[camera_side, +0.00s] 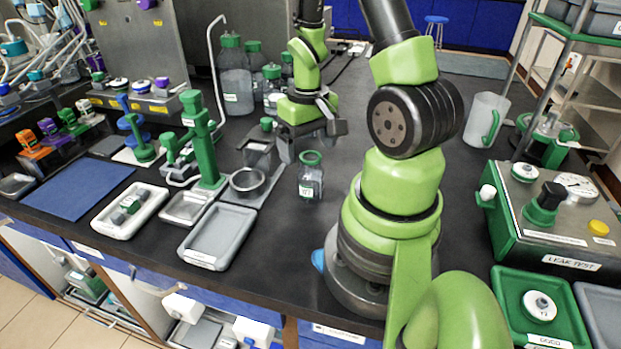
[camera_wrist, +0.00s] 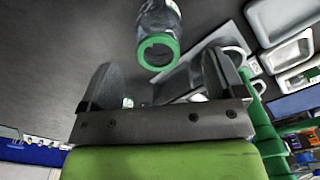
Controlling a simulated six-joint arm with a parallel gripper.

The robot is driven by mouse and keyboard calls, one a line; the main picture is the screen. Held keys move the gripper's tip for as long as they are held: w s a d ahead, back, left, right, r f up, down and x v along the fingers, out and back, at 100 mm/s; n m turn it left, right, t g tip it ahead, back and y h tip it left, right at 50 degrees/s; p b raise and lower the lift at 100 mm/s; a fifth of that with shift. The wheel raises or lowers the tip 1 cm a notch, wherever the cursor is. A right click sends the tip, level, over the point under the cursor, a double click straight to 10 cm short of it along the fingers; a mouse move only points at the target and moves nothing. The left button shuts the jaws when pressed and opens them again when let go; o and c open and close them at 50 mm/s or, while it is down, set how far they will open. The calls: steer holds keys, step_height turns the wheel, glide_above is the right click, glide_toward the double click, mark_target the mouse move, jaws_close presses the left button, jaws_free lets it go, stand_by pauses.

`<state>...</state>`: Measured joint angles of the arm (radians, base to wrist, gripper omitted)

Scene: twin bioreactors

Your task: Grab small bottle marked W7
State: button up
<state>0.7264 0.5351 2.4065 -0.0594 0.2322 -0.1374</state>
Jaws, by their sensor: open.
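A small clear bottle (camera_side: 311,182) with a green ring at its top stands upright on the dark bench. Its white label appears to read W7, though the print is tiny. My gripper (camera_side: 312,150) is open and empty, above and slightly left of the bottle in the side view. In the wrist view the bottle (camera_wrist: 158,40) is beyond the open jaws (camera_wrist: 155,85), near the top middle. Its green ring faces the camera and no jaw touches it.
Large green-capped bottles (camera_side: 235,80) stand behind. A leak test box (camera_side: 560,215) is at right. Bare bench lies in front of the bottle.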

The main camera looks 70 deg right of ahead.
mark_target(310, 169)
steer(key=shift+s+a+f, duration=0.1)
steer(key=shift+s+f, duration=0.05)
steer(key=shift+f, duration=1.3)
steer(key=shift+s+a+f, duration=0.1)
steer(key=shift+f, duration=1.3)
steer(key=c, duration=1.1)
